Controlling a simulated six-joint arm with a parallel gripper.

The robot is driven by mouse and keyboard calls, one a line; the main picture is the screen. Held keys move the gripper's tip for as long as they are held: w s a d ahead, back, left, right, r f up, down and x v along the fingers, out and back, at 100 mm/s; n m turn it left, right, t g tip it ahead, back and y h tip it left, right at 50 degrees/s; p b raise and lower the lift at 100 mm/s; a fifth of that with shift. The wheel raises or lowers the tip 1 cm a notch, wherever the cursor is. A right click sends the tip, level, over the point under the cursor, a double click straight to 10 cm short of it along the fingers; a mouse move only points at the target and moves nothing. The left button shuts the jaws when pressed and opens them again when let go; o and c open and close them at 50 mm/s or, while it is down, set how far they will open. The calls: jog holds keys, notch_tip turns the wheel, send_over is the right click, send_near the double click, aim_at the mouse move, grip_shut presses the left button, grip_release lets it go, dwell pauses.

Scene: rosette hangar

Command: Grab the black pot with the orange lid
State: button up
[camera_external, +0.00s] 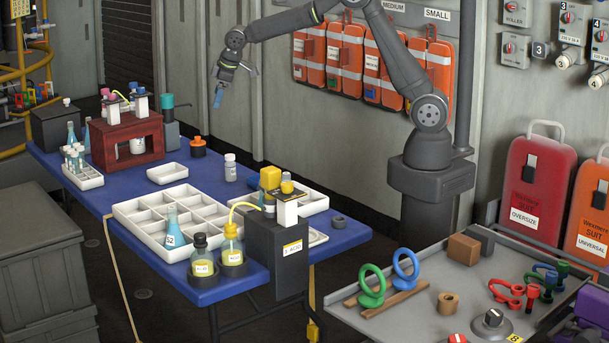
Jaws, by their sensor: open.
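The small black pot with the orange lid (198,147) stands upright on the blue table (101,191), toward its back edge, behind the white compartment trays. My gripper (220,93) is open in the air above and slightly right of the pot, clearly apart from it. A blue part shows at the gripper's lower end; the picture is too small to tell whether anything else is between the fingers.
A dark bottle with a teal top (170,122) and a red rack (127,137) stand left of the pot. A white tray (167,173) lies in front of it. A white-capped bottle (230,168) stands to its right. Bare table separates them.

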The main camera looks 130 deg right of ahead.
aim_at(199, 140)
jog(key=s+d+f+m+g+h, duration=0.1)
jog(key=s+d+f+m, duration=0.2)
jog(key=d+f+m, duration=0.4)
jog(key=s+d+f+m+g+h, duration=0.1)
jog(key=s+d+f+m, duration=0.35)
jog(key=d, duration=0.55)
jog(key=x, duration=0.5)
jog(key=w+x, duration=0.1)
jog(key=x, duration=1.1)
jog(key=shift+w+d, duration=0.15)
jog(key=shift+d, duration=0.05)
jog(key=c, duration=1.1)
